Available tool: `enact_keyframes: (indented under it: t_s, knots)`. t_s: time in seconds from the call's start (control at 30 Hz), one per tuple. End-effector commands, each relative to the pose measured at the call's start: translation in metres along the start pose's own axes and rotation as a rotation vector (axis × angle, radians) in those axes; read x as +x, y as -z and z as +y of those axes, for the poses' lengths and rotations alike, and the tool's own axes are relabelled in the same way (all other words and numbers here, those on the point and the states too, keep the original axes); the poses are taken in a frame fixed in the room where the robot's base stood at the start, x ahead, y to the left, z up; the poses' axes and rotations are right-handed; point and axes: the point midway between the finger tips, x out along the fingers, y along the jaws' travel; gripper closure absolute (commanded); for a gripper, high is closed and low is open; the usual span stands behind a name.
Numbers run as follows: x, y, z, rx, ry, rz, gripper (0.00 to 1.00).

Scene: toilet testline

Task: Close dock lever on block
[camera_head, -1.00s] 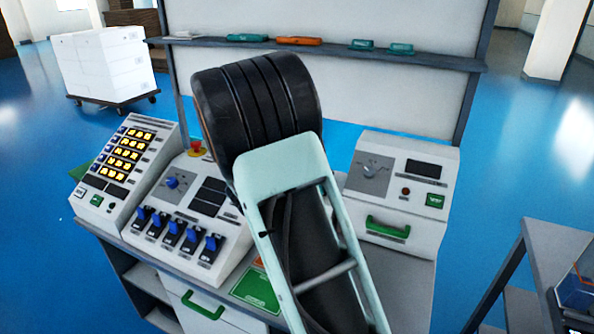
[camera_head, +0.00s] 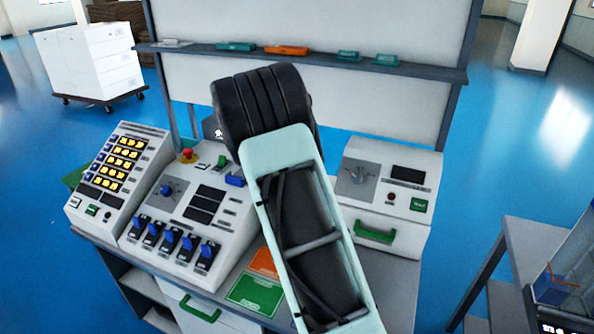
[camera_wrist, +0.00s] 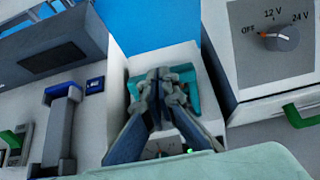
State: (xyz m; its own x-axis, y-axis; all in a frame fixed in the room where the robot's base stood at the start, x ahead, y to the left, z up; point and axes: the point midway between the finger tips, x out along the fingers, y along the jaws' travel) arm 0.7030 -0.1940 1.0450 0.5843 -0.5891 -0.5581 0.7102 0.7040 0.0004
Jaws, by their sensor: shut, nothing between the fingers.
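In the wrist view my gripper (camera_wrist: 160,78) is shut and empty, its fingers together over a teal block (camera_wrist: 184,88) in a white fixture (camera_wrist: 118,88). The fingers cover the block's middle, and I cannot tell if they touch it. Left of it is a grey lever-like part (camera_wrist: 56,125) with a blue end (camera_wrist: 64,90), perhaps the dock lever; its catch on the block is not clear. In the head view my arm hides the gripper and block. A small blue part (camera_head: 235,180) shows just left of the arm.
A console with an off/12 V/24 V knob (camera_wrist: 281,37) stands close on the right in the wrist view. A grey box (camera_wrist: 50,50) is at upper left. In the head view, a switch panel (camera_head: 190,215) and a red stop button (camera_head: 187,155) lie left of my arm.

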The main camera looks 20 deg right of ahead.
Motion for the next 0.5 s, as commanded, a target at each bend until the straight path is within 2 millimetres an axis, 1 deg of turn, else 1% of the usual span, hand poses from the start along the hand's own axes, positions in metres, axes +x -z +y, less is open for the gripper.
enact_keyframes:
  t_s: [0.2, 0.5]
  knots:
    - [0.0081, -0.0041, 0.0002, 0.000, 0.000, 0.001, 1.00]
    - [0.0109, -0.0063, 0.0003, 0.000, 0.000, 0.000, 1.00]
